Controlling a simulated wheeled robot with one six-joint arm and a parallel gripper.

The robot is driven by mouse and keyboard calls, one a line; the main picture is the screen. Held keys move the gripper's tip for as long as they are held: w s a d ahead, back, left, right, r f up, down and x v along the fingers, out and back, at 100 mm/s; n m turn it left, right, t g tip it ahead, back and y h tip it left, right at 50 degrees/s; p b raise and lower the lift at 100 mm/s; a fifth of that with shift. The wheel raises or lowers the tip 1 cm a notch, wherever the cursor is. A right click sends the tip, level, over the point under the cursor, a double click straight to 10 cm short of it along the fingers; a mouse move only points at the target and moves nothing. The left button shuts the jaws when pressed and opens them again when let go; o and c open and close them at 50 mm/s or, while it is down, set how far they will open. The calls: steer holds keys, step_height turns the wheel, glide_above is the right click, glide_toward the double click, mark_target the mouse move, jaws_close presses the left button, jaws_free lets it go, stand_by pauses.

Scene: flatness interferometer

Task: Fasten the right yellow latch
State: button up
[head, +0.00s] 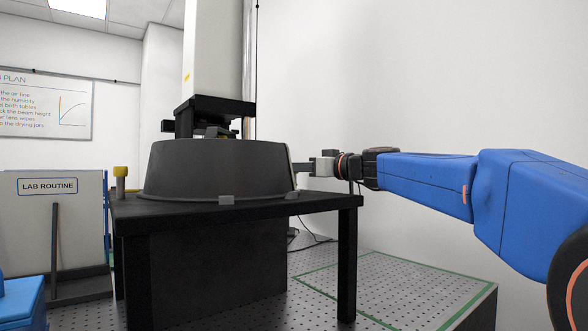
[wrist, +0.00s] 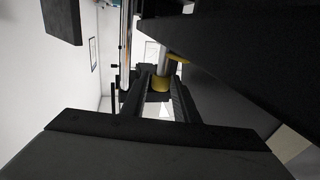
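The black drum-shaped housing (head: 215,170) sits on a black table (head: 240,208) in the head view. A yellow latch knob (head: 121,171) stands upright at the table's left side. My gripper (head: 300,167) reaches in from the right and is at the housing's right edge; the right latch is hidden there. In the wrist view, a yellow latch part (wrist: 160,83) shows between the far ends of my two dark fingers. The fingers are apart, with a light gap between them. I cannot tell whether they touch the yellow part. A second yellow piece (wrist: 178,57) is partly covered by a dark surface.
A white column (head: 213,48) rises behind the housing. A white panel labelled LAB ROUTINE (head: 50,215) stands at the left, with a blue box (head: 20,302) in front. The perforated bench top (head: 390,285) is clear at the lower right.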

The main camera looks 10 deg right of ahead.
steer(key=v, duration=1.7)
steer(key=shift+d, duration=0.15)
steer(key=shift+s, duration=0.1)
steer(key=shift+o, duration=1.4)
steer(key=shift+r, duration=0.1)
step_height(320, 180, up, 7)
steer(key=g+h, duration=0.3)
steer(key=g, duration=0.1)
steer(key=x, duration=1.7)
steer(key=shift+r, duration=0.3)
steer(key=shift+c, duration=0.3)
